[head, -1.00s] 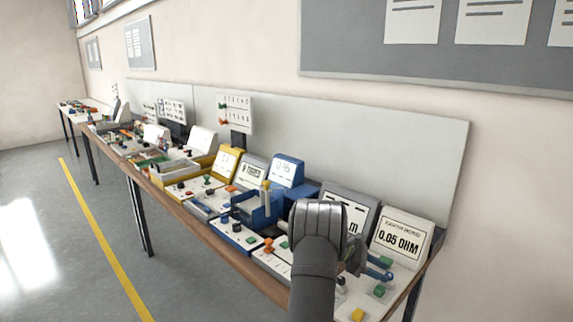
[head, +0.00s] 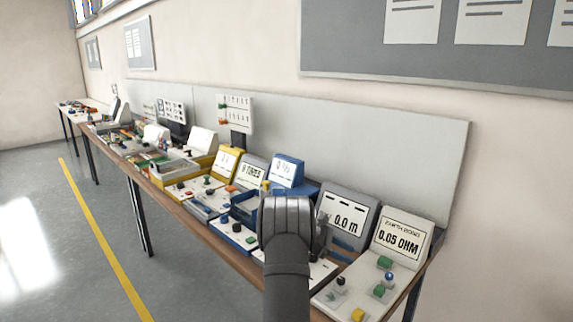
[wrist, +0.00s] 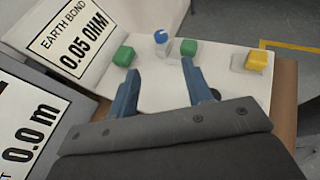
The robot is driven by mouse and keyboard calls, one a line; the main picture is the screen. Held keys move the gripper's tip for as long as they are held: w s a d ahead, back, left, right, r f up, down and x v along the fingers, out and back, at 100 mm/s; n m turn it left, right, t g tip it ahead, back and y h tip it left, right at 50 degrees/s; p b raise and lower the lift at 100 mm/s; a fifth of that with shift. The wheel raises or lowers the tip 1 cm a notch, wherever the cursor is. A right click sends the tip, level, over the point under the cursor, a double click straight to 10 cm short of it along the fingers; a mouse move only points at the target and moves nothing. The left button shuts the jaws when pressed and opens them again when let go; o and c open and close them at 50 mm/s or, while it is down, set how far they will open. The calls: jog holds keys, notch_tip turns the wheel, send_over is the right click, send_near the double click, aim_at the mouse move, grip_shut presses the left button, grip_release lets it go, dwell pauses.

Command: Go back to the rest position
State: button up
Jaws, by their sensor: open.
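My gripper (wrist: 160,70) is open in the wrist view. Its two blue fingers are apart with nothing between them. They point towards the white panel of the earth bond tester (wrist: 218,62), which also shows at the right end of the bench in the head view (head: 402,238). In the head view my dark forearm and wrist stand in front of the bench, left of the tester. They hide most of the gripper; blue finger parts (head: 346,246) show below the grey 0.0 m display (head: 346,215).
On the tester panel are green blocks (wrist: 124,56), a blue-topped knob (wrist: 161,37) and a yellow block (wrist: 257,61). More test stations line the bench (head: 200,237) to the left. A grey backboard (head: 420,150) stands behind. The floor (head: 55,220) in front is clear.

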jog(key=x, duration=1.3)
jog(key=shift+d+f, duration=0.2)
jog(key=shift+d, duration=0.1)
jog(key=shift+s+a+r+n+t, duration=0.1)
jog(key=shift+s+n+t, duration=0.1)
jog(key=shift+n+t, duration=0.55)
jog(key=n+t, duration=0.1)
jog(key=t, duration=0.1)
jog(key=n+t, duration=0.2)
jog(key=shift+s+n, duration=0.25)
jog(key=shift+s, duration=0.1)
jog(key=f+v, duration=0.1)
jog(key=v, duration=1.6)
jog(key=m+y, duration=0.1)
jog(key=m, duration=0.2)
send_near(388, 275)
jog(key=shift+s+a+r+t, duration=0.15)
jog(key=shift+a+r+t, duration=0.05)
jog(key=shift+a+r, duration=0.3)
jog(key=shift+s+a+r+t, duration=0.2)
jog(key=shift+a+r, duration=0.25)
jog(key=shift+r, duration=0.15)
